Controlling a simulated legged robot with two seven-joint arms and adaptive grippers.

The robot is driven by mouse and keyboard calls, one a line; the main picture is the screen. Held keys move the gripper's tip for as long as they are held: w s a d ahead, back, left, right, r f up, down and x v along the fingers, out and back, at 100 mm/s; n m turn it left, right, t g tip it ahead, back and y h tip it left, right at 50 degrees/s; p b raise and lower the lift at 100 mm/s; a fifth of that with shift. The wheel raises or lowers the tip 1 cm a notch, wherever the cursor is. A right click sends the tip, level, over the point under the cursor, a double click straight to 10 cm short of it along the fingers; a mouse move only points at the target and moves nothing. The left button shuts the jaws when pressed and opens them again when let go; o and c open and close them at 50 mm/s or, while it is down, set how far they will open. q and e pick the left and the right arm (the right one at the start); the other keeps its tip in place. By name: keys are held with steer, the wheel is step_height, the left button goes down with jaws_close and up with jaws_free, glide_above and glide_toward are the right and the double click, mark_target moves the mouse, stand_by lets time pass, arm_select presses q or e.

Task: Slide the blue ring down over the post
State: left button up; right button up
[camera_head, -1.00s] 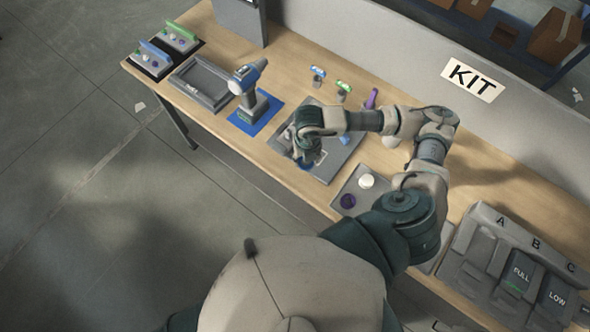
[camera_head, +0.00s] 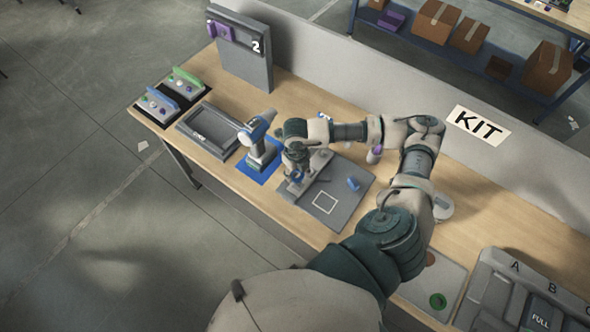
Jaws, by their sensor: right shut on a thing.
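My right gripper (camera_head: 295,176) is low over the left part of a grey board (camera_head: 352,207) on the bench. It is shut on the blue ring (camera_head: 298,177), of which only a small blue part shows between and below the fingers. The post cannot be made out clearly; my gripper and wrist cover that part of the board. I cannot tell whether the ring is around a post or beside it. A small blue piece (camera_head: 353,184) stands on the board to the right, near a white square outline. My left gripper is not in view.
A drill (camera_head: 260,140) stands on a blue mat just left of my gripper. Beyond it are an empty grey tray (camera_head: 208,133) and small racks. A purple-topped item (camera_head: 375,155) is behind my forearm. A tray with a green disc (camera_head: 438,300) is at lower right.

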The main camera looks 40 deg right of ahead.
steer(key=shift+d+f+b, duration=0.2)
steer(key=shift+d+f, duration=0.05)
steer(key=shift+f, duration=0.35)
steer(key=shift+d+f+b, duration=0.15)
steer(key=shift+d+f, duration=0.05)
steer(key=shift+f, duration=0.35)
steer(key=shift+d, duration=0.45)
steer(key=shift+a, duration=0.65)
steer(key=shift+a+f+b, duration=0.3)
steer(key=shift+a+b, duration=0.1)
steer(key=shift+a, duration=0.1)
steer(key=shift+d+f, duration=0.1)
steer(key=shift+d, duration=0.4)
steer(key=shift+a+f+b, duration=0.15)
steer(key=shift+a+b, duration=0.15)
steer(key=shift+a, duration=0.05)
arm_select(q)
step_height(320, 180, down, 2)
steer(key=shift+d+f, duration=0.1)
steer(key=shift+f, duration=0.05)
